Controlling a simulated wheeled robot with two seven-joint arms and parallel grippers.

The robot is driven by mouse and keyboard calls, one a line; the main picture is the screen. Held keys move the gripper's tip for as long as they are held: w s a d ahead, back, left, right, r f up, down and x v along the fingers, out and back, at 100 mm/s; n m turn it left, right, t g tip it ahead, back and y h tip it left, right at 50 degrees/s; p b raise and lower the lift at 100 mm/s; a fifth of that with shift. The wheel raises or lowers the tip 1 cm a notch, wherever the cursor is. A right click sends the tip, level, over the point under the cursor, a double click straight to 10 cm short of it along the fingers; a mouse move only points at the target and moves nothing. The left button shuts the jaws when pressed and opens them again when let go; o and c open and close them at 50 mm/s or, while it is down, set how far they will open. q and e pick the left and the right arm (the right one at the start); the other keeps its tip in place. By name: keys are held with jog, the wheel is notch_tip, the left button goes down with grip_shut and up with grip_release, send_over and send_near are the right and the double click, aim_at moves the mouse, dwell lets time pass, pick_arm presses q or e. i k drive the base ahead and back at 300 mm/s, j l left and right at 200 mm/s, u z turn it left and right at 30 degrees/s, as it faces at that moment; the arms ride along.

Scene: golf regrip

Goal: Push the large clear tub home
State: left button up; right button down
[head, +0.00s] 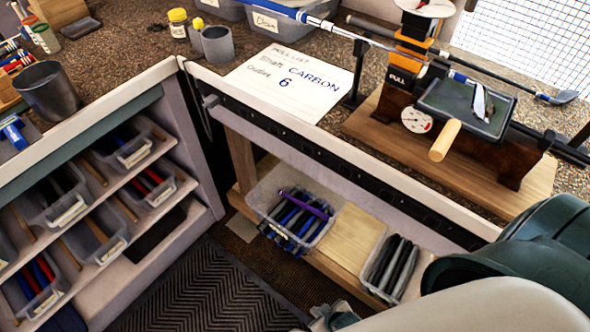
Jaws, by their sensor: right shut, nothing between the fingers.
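The large clear tub (258,199) stands on the low shelf under the bench, in the middle of the head view. It holds several black and blue grips and a purple one lying on top. Its near end seems to stick out past the shelf's front edge. My right gripper (333,316) is at the bottom edge of the view, shut and empty, below and apart from the tub. Its fingertips are mostly cut off by the frame. My left gripper is not in view.
A smaller clear tub (372,272) of dark grips stands right of a bare wooden shelf stretch (347,238). The bench front (350,160) overhangs the shelf. A rack of bins (150,205) stands left. A dark mat (215,290) covers the floor.

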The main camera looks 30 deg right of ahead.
aim_at(300, 230)
jog(key=z, duration=0.8)
